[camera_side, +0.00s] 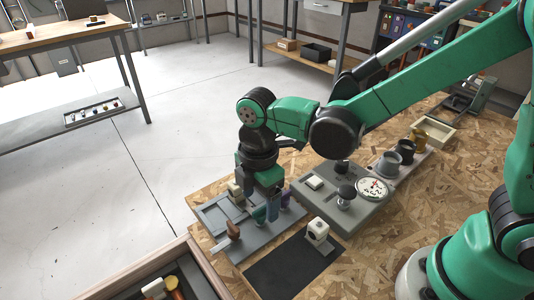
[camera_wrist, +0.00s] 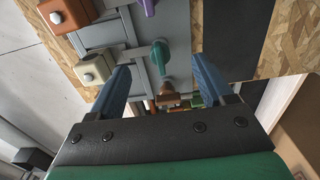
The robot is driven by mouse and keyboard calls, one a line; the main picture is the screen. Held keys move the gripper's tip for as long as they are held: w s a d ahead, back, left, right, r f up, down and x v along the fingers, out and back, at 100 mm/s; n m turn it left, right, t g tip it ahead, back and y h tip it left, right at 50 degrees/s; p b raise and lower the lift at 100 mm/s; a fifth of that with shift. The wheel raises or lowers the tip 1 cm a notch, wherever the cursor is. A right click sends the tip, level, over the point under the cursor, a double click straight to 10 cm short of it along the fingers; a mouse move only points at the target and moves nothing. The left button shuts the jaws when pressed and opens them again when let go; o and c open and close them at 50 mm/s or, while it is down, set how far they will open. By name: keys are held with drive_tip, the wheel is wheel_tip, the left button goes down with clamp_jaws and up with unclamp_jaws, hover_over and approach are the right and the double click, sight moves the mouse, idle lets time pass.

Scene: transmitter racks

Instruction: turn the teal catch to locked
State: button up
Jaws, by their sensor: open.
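The teal catch (camera_wrist: 160,55) is a rounded knob with a narrow handle on a grey panel (camera_wrist: 182,25). In the side view the teal catch (camera_side: 258,214) stands below my wrist, partly hidden by a finger. My gripper (camera_wrist: 161,68) is open, its two blue fingers on either side of the teal catch in the wrist view, with a gap on each side. My gripper (camera_side: 267,205) is low over the panel in the side view. I cannot tell whether the fingers touch the catch.
A purple catch (camera_wrist: 149,6) and a brown catch (camera_wrist: 168,96) flank the teal one on the panel. Cream (camera_wrist: 92,70) and orange-brown (camera_wrist: 66,14) blocks sit along the panel's edge. A black mat (camera_side: 292,268) and a grey console with a dial (camera_side: 372,189) lie nearby.

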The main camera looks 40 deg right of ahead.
sight(264, 207)
drive_tip(key=r, duration=0.3)
drive_tip(key=shift+d+r+m, duration=0.1)
drive_tip(key=shift+d+m, duration=0.2)
drive_tip(key=shift+d, duration=0.05)
drive_tip(key=s+d+r+m+t, duration=0.2)
drive_tip(key=d+r+m+t, duration=0.15)
drive_tip(key=d+m, duration=0.4)
drive_tip(key=s+d+r+m+t, duration=0.15)
drive_tip(key=d+m+t, duration=0.25)
drive_tip(key=m, duration=0.6)
drive_tip(key=w+a+r+n+g+y, duration=0.1)
drive_tip(key=w+a+n+g+y, duration=0.1)
drive_tip(key=w+a+n+g, duration=0.5)
drive_tip(key=w+n+g+y, duration=0.1)
drive_tip(key=w+n+y, duration=0.25)
drive_tip(key=n, duration=0.75)
drive_tip(key=shift+t+h, duration=0.25)
drive_tip(key=shift+h, duration=0.3)
drive_tip(key=x, duration=1.2)
drive_tip(key=shift+w+a+f, duration=0.15)
drive_tip(key=shift+w+f, duration=0.05)
drive_tip(key=shift+f, duration=0.05)
wheel_tip(264, 207, up, 21)
drive_tip(key=shift+f, duration=0.15)
